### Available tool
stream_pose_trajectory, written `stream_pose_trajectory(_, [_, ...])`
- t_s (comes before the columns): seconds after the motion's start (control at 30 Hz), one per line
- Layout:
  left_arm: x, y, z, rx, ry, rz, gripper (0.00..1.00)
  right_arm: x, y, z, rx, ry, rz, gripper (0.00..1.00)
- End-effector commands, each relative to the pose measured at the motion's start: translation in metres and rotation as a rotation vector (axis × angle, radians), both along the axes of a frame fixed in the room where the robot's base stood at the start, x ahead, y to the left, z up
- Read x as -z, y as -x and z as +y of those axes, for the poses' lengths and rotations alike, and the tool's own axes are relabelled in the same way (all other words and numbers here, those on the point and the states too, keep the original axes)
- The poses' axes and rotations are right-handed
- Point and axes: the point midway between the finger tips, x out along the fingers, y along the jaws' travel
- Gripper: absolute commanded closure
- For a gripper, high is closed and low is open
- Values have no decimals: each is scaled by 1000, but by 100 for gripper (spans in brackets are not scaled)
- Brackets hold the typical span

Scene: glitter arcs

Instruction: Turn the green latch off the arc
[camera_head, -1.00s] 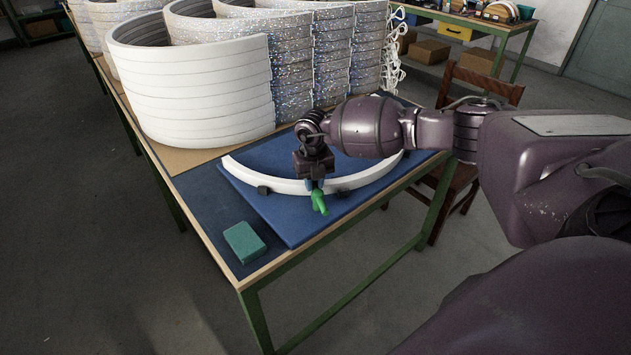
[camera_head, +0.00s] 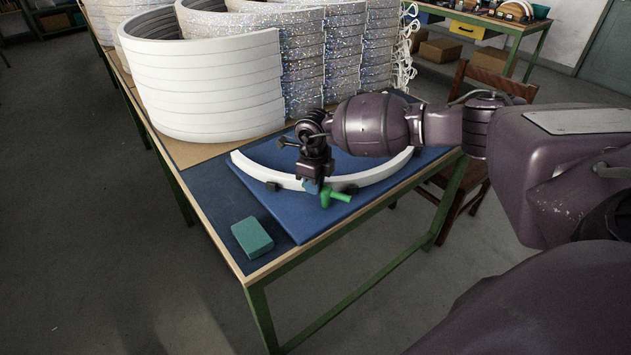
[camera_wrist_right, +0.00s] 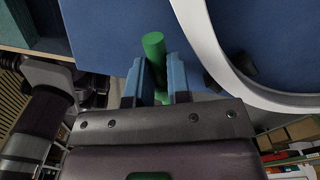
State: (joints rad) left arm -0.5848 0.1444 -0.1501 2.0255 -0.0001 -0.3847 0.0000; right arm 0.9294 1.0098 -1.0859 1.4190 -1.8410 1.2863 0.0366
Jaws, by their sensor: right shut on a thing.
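The green latch (camera_head: 335,197) is at the front edge of the white arc (camera_head: 262,173), and its arm points to the right in the head view. My right gripper (camera_head: 312,187) points down in front of the arc, shut on the latch. In the right wrist view the blue fingers of the gripper (camera_wrist_right: 158,78) stand on both sides of the green latch (camera_wrist_right: 153,48), and the white arc (camera_wrist_right: 212,55) curves past to the right. The gripper hides part of the latch and of the arc. My left gripper is not in view.
The arc lies on a blue board (camera_head: 289,219) on the table. A teal block (camera_head: 252,238) lies at the near left corner. Dark small blocks (camera_head: 273,186) sit against the arc. Tall stacks of white and glittery arcs (camera_head: 210,85) stand behind. A wooden chair (camera_head: 470,185) is to the right.

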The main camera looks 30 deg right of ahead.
Motion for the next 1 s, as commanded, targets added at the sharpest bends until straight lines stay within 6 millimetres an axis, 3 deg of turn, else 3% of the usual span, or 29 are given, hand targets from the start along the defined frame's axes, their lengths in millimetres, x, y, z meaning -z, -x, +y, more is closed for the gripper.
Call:
stream_pose_trajectory(0.3, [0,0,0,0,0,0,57,0,2,3,-96,0,0,100])
stream_pose_trajectory(0.77, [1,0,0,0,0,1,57,0,2,3,-110,0,0,100])
stream_pose_trajectory(0.8, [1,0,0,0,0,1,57,0,2,3,-110,0,0,79])
stream_pose_trajectory(0.93, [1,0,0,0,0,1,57,0,2,3,-109,0,0,59])
stream_pose_trajectory(1.0, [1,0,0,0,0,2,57,0,2,3,-109,0,0,57])
